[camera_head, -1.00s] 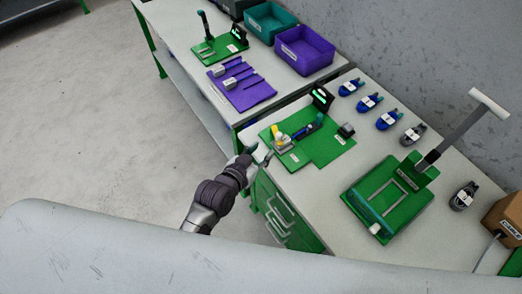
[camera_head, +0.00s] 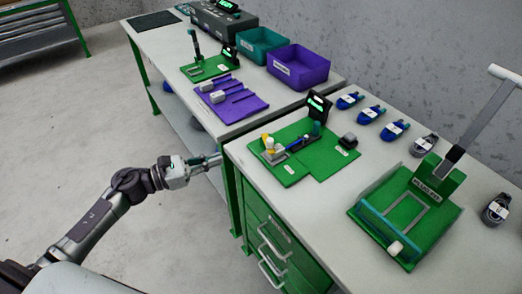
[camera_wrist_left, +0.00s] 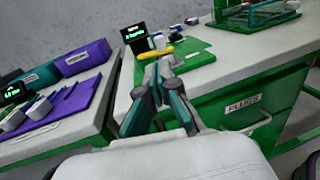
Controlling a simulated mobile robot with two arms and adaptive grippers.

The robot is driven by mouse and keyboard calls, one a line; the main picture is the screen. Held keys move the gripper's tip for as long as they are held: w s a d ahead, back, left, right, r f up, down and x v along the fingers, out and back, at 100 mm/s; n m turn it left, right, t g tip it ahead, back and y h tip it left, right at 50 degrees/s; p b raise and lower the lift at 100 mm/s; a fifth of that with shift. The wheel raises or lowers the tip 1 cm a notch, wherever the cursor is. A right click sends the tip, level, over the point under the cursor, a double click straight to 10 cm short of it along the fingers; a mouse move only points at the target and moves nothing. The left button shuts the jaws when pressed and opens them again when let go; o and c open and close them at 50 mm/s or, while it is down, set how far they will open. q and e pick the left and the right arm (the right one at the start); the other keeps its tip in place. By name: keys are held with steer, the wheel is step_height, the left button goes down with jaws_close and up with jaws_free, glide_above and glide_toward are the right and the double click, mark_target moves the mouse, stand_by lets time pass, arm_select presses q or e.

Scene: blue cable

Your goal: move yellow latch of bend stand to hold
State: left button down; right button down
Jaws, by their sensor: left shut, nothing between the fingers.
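The bend stand is a green board (camera_head: 325,160) on the near table, with a small dark display (camera_head: 318,104) at its back. At its left end is a small fixture with a yellow latch (camera_head: 265,138) and a whitish part; the exact latch position is too small to tell. A blue cable piece (camera_head: 298,143) lies beside it. My left gripper (camera_head: 217,158) is shut and empty, left of the table edge and apart from the stand. In the left wrist view the yellow latch (camera_wrist_left: 155,53) shows just beyond my fingertips (camera_wrist_left: 165,64). My right gripper is out of view.
A purple mat (camera_head: 228,103) with grey blocks and a purple bin (camera_head: 298,66) are on the far table. A green press-like stand (camera_head: 410,205) with a long lever stands at right. Several blue clips line the back.

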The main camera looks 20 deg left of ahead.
mark_target(267, 143)
arm_select(q)
steer(key=p+x, duration=0.1)
steer(key=x, duration=0.4)
steer(key=p+x, duration=0.1)
steer(key=x, duration=0.5)
steer(key=shift+w+d+r+p, duration=0.15)
steer(key=shift+r+p, duration=0.1)
steer(key=shift+p, duration=0.15)
steer(key=shift+w+d+f, duration=0.1)
steer(key=shift+w+d, duration=0.25)
steer(key=shift+d, duration=0.05)
